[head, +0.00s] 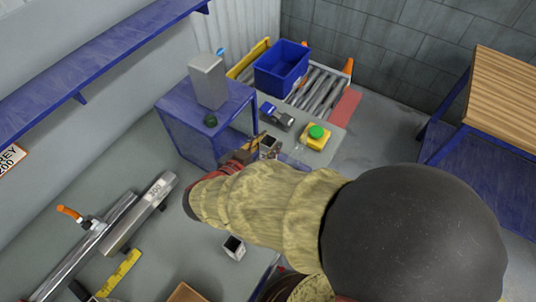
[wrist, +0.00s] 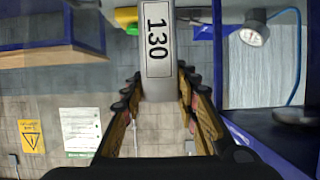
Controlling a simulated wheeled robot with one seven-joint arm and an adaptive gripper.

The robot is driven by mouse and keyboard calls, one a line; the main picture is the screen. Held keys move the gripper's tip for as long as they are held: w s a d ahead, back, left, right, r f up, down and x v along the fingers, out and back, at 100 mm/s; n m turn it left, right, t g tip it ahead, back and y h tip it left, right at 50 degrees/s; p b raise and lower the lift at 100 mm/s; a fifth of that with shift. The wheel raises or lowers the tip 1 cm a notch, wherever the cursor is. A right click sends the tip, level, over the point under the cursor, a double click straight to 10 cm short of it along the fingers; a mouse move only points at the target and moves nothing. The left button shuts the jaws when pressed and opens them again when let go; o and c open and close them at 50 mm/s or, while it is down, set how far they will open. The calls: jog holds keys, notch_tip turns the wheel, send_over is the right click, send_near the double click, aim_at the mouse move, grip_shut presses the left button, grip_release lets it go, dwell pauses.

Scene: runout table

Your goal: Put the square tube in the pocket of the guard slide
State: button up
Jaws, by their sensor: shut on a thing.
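My gripper (head: 252,150) is shut on a grey square tube, whose dark open end (head: 268,142) shows past the fingers in the head view. In the wrist view the tube (wrist: 158,80) stands between both fingers (wrist: 163,98), with a white label reading 130 facing the camera. The fingers and my arm hide part of the tube in the head view. I cannot tell for certain which part is the guard slide; a long metal rail with an orange handle (head: 68,212) lies at the lower left. Its pocket is not clear to see.
A blue cabinet (head: 195,135) bearing a grey block (head: 208,82) stands left of my gripper. Beyond are a yellow box with a green button (head: 317,134), a blue crate (head: 282,68) and rollers.

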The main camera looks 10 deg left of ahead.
jog(key=shift+s+d+f+b, duration=0.1)
jog(key=shift+f+b, duration=0.2)
jog(key=shift+f, duration=0.75)
jog(key=shift+s+d+f+b, duration=0.1)
jog(key=shift+f+b, duration=0.2)
jog(key=shift+f, duration=0.7)
grip_shut()
jog(key=o, duration=0.9)
grip_release()
jog(key=shift+o, duration=0.5)
jog(key=shift+w+a, duration=0.1)
jog(key=shift+w, duration=0.05)
jog(key=shift+o, duration=1.2)
jog(key=shift+r, duration=0.2)
jog(key=shift+s+a+r, duration=0.25)
jog(key=shift+s+r, duration=0.05)
jog(key=shift+s, duration=0.05)
jog(key=p, duration=0.3)
send_near(265, 154)
jog(key=shift+a+f, duration=0.1)
jog(key=shift+f, duration=0.05)
